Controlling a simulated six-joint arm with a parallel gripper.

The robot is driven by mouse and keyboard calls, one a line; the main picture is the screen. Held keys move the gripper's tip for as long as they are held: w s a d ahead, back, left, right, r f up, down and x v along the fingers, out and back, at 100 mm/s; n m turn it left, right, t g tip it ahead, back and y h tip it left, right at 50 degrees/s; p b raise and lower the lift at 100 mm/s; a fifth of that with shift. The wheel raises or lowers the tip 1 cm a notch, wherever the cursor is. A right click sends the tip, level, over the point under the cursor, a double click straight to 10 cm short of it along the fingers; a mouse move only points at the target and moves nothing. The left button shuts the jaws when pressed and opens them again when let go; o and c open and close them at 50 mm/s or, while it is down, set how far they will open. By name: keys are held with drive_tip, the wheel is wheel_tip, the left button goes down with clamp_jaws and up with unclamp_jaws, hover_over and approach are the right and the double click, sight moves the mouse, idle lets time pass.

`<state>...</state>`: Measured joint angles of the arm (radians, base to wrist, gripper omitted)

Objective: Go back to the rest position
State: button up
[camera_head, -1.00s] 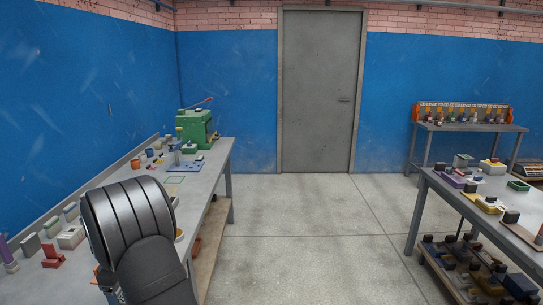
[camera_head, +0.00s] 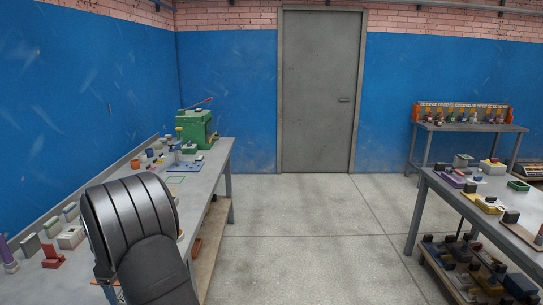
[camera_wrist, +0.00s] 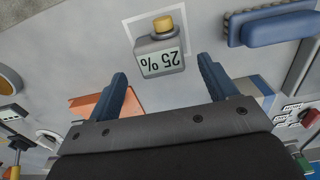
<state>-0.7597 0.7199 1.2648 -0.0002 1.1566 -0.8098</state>
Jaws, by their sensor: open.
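My gripper (camera_wrist: 163,85) shows in the wrist view with its two blue fingers spread apart and nothing between them. Just beyond the fingertips is a grey block-shaped device (camera_wrist: 160,57) with a yellow knob on top. Its display reads "25 %" and appears upside down. It sits by a pale square on the grey surface. In the head view my arm covers part of the left workbench (camera_head: 207,178), and the gripper itself is hidden there.
In the wrist view a blue part (camera_wrist: 275,27) lies right of the device and an orange piece (camera_wrist: 90,104) lies left. A green machine (camera_head: 196,127) stands at the left bench's far end. Another table (camera_head: 455,190) stands right. The floor between is clear.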

wheel_tip(320, 180, up, 6)
wheel_tip(320, 180, down, 12)
drive_tip(key=shift+f, duration=0.2)
wheel_tip(320, 180, up, 4)
drive_tip(key=w+d+r, duration=0.2)
drive_tip(key=d+r, duration=0.5)
drive_tip(key=d, duration=0.4)
drive_tip(key=s+a+r, duration=0.3)
drive_tip(key=s+a, duration=0.2)
drive_tip(key=a, duration=0.2)
drive_tip(key=s+a+r, duration=0.3)
drive_tip(key=s+a, duration=0.1)
drive_tip(key=a, duration=0.3)
drive_tip(key=s+a+f, duration=0.1)
drive_tip(key=a+f, duration=0.1)
drive_tip(key=a, duration=0.1)
drive_tip(key=s+a+f, duration=0.3)
drive_tip(key=a+f, duration=0.1)
drive_tip(key=a, duration=0.1)
drive_tip(key=shift+s+a+f, duration=0.15)
drive_tip(key=shift+s+a, duration=0.15)
drive_tip(key=shift+a, duration=0.05)
drive_tip(key=shift+s+a+f, duration=0.2)
drive_tip(key=shift+a+f, duration=0.15)
drive_tip(key=shift+f, duration=0.3)
drive_tip(key=shift+s+a+f, duration=0.15)
drive_tip(key=shift+a+f, duration=0.2)
drive_tip(key=shift+f, duration=0.6)
